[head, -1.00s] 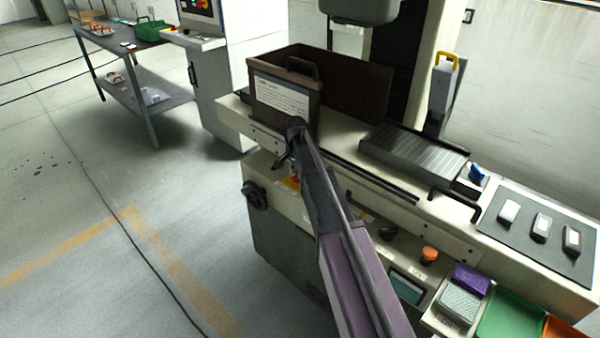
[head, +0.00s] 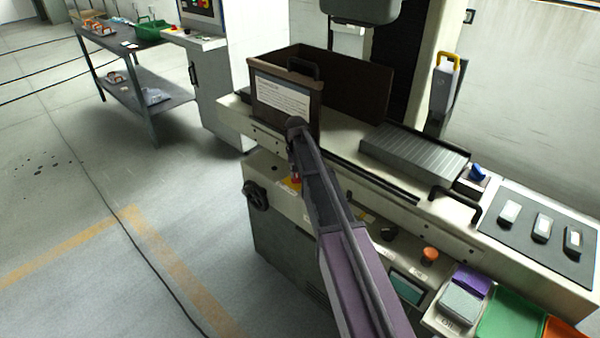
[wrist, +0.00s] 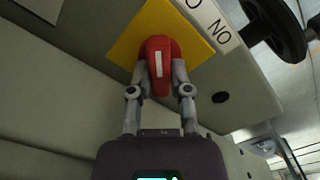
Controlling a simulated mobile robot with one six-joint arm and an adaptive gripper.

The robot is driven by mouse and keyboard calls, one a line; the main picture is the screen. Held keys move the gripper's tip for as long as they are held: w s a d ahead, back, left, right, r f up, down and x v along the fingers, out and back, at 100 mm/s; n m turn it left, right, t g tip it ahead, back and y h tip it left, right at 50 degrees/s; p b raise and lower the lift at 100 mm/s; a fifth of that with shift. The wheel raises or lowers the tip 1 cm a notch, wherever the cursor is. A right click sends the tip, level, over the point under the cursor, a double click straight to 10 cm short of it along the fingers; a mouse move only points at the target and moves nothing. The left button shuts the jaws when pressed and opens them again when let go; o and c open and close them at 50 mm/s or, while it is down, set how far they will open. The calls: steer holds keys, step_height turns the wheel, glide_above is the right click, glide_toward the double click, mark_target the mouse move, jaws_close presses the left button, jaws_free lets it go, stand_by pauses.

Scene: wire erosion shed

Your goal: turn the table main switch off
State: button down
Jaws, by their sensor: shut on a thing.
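The main switch is a red knob (wrist: 160,52) with a white bar mark, set on a yellow plate (wrist: 125,45) in the wrist view. The plate looks tilted in this view, and the white bar runs nearly up and down. My gripper (wrist: 160,70) has one grey finger on each side of the knob and is shut on it. A white label (wrist: 211,20) beside the plate carries letters that look like an upside-down "ON". In the head view a bit of the red knob (head: 295,178) shows beside my arm; the fingers are mostly hidden.
A black handwheel (head: 255,195) sits left of the switch on the machine front; it also shows in the wrist view (wrist: 272,28). A brown open box (head: 285,105) stands above. An orange button (head: 430,254) and small bins are to the right.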

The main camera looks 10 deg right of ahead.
steer(key=shift+s+a, duration=0.1)
steer(key=shift+s, duration=0.1)
steer(key=c, duration=0.6)
jaws_free()
steer(key=shift+o, duration=0.2)
steer(key=shift+w, duration=0.1)
steer(key=s+r+p, duration=0.3)
steer(key=s, duration=0.6)
steer(key=s+r+n+p, duration=0.1)
steer(key=s+r+p, duration=0.2)
steer(key=s, duration=0.7)
steer(key=s+d+r+p, duration=0.1)
steer(key=s+r+p, duration=0.2)
steer(key=s, duration=0.7)
steer(key=shift+s+r+n+p, duration=0.15)
steer(key=shift+r+n+p, duration=0.15)
steer(key=shift+p, duration=0.05)
